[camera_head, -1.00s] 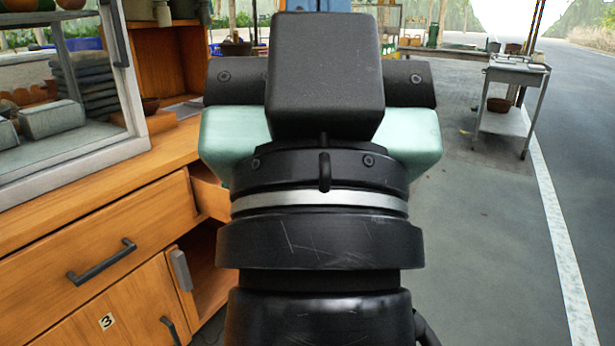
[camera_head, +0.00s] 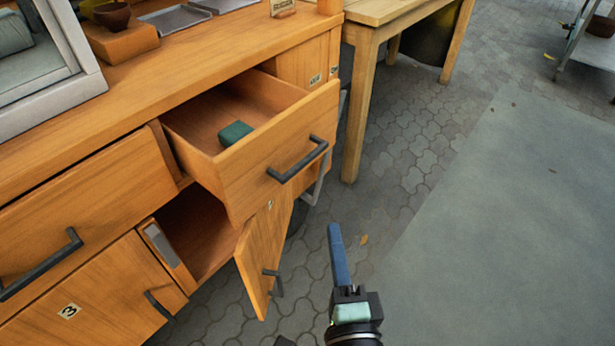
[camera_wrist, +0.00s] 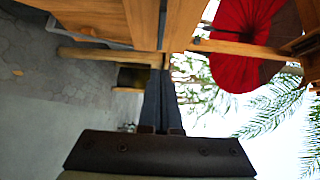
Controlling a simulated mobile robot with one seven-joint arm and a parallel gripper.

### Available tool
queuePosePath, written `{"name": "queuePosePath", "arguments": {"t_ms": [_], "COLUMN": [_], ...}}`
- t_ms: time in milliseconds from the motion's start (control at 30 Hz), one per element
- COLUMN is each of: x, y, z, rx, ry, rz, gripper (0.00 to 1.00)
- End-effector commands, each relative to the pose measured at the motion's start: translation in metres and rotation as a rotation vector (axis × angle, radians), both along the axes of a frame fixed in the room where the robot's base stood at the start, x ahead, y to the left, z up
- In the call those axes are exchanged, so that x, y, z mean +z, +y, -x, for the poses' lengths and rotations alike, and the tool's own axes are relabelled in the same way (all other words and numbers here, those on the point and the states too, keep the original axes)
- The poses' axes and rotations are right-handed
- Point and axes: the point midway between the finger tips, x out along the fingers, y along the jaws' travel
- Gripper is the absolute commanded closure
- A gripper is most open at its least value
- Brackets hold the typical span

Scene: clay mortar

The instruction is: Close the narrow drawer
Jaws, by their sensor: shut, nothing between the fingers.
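The narrow drawer (camera_head: 262,160) of the wooden cabinet is pulled open, with a dark bar handle (camera_head: 298,160) on its front. A small dark green block (camera_head: 235,133) lies inside it. My gripper (camera_head: 334,230) is shut and empty, its blue fingers pointing up in the head view. It is in front and to the lower right of the drawer, apart from it. In the wrist view my shut fingers (camera_wrist: 161,75) point toward wooden furniture. I cannot tell for certain which wooden part there is the drawer.
Below the drawer a cabinet door (camera_head: 262,255) stands open. A wider drawer (camera_head: 85,215) to the left is closed, above a shut door (camera_head: 95,295). A wooden table (camera_head: 385,22) stands to the right of the cabinet. The paved floor (camera_head: 440,270) at the right is clear.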

Motion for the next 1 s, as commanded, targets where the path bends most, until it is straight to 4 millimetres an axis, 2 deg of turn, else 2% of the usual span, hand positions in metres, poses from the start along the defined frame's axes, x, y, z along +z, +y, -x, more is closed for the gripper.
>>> {"name": "queuePosePath", "arguments": {"t_ms": [600,733,1000], "x": [0.002,0.002,0.002], "y": [0.018,0.035,0.048], "z": [-0.099,-0.108,-0.118], "rx": [0.003,0.005,0.003], "ry": [-0.004,-0.002,-0.003], "rz": [0.006,0.007,0.005], "gripper": [1.00,1.00,1.00]}}
